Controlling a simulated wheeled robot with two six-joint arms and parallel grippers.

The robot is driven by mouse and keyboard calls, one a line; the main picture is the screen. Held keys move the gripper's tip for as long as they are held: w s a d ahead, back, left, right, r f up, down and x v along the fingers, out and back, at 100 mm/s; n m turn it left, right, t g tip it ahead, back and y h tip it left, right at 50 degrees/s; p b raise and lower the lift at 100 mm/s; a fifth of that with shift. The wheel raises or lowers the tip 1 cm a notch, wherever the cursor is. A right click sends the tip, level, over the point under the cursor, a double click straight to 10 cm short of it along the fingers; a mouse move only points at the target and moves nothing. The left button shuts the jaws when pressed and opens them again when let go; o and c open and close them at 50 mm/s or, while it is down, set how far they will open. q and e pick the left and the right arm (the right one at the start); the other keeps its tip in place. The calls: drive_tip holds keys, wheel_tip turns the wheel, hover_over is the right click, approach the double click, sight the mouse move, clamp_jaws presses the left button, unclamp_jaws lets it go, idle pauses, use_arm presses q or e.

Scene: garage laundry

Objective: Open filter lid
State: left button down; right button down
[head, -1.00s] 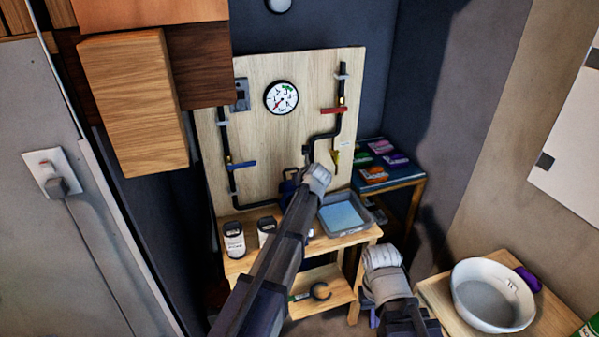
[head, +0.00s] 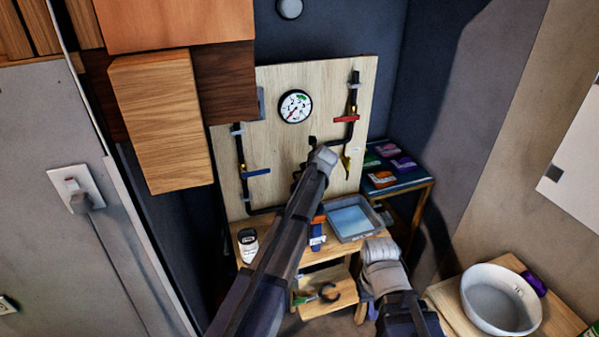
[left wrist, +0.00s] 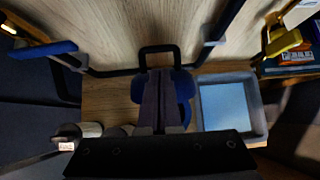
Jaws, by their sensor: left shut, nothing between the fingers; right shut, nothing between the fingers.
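A rounded blue body, seemingly the filter housing, with a black loop handle (left wrist: 158,50) sits near the bench's back in the left wrist view. Blue shows on both sides of my left gripper (left wrist: 160,128), whose fingers are shut and empty and cover its middle. I cannot tell whether they touch it or whether the lid is open. In the head view my left gripper (head: 322,158) is in front of the wooden board, and its arm hides most of the housing. My right gripper (head: 380,252) is shut and empty, low at the bench's front right.
The bench holds a grey tray (head: 378,232) with blue inside, a small blue-and-orange item (head: 317,234) and a lidded jar (head: 248,246). Pipes with a blue valve handle (head: 257,172) and red valve handle (head: 346,119), plus a gauge (head: 295,106), are on the board. A white basin (head: 500,300) stands right.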

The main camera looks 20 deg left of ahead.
sight(299, 172)
use_arm(q)
drive_tip(key=shift+a+f, duration=0.25)
drive_tip(key=shift+a, duration=0.05)
drive_tip(key=shift+w+a+g, duration=0.2)
drive_tip(key=shift+w+g, duration=0.1)
drive_tip(key=shift+w+a, duration=0.6)
drive_tip(key=shift+w, duration=0.3)
drive_tip(key=shift+w+a+f, duration=0.2)
drive_tip(key=shift+w+a, duration=0.2)
drive_tip(key=shift+w, duration=0.25)
drive_tip(key=shift+w+a+f, duration=0.2)
drive_tip(key=shift+w+a, duration=0.2)
drive_tip(key=shift+w, duration=0.35)
use_arm(e)
drive_tip(key=shift+w+a+f, duration=0.15)
drive_tip(key=shift+a+f, duration=0.05)
drive_tip(key=shift+a, duration=0.2)
use_arm(q)
drive_tip(key=shift+w+a+r, duration=0.1)
drive_tip(key=shift+a, duration=0.05)
drive_tip(key=shift+r, duration=0.15)
use_arm(e)
drive_tip(key=shift+r, duration=0.15)
